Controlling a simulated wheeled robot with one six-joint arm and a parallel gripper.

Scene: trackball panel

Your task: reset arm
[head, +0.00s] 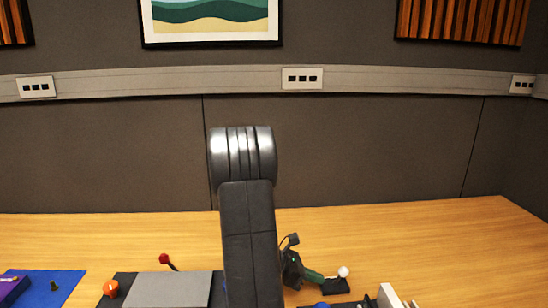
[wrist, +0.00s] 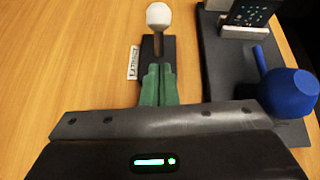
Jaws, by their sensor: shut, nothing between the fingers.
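My gripper shows in the wrist view as two green fingers (wrist: 158,85) pressed together, shut and empty. It also shows in the head view as a green tip (head: 313,276) to the right of my dark arm. A white ball knob (wrist: 159,16) on a short stem stands on a dark base just beyond the fingertips. The knob also shows in the head view (head: 343,271), to the right of the fingertips. I cannot tell whether the fingers touch its base or stem.
A blue ball (wrist: 290,93) sits on a dark panel (wrist: 222,65) right of the fingers. An orange knob (head: 111,288), a red-tipped lever (head: 164,259), a grey pad (head: 170,290) and a blue mat (head: 50,285) lie left of my arm. The back of the wooden table (head: 400,225) is clear.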

